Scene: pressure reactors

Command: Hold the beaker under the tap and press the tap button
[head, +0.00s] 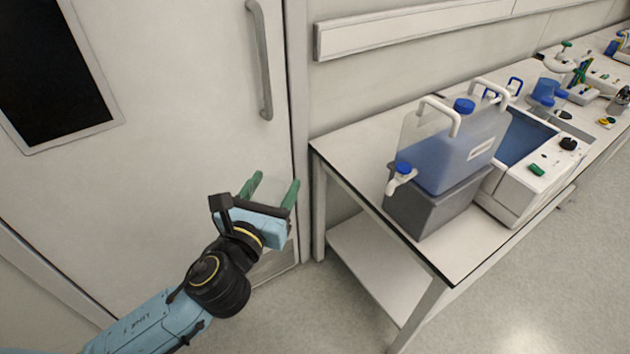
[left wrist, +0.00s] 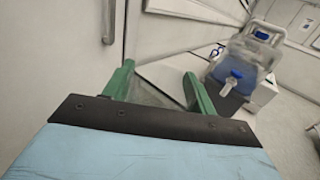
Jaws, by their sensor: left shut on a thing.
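My left gripper (head: 270,190) is shut on a clear beaker (head: 271,187), whose faint glass shows between the green fingers. In the left wrist view, the beaker (left wrist: 156,92) is hard to make out between the fingers. The gripper is in front of the door, left of the bench and apart from the tap. The white tap (head: 400,183) with its blue button (head: 403,167) is low on the front of a clear carboy (head: 447,150) holding blue liquid. The tap also shows in the left wrist view (left wrist: 230,83). My right gripper is not in view.
The carboy stands on a grey block (head: 432,207) near the end of a white bench (head: 345,147). Right of it is a white bath (head: 530,180) with blue liquid. Bare bench top lies left of the block. A door with a handle (head: 262,65) is behind my arm.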

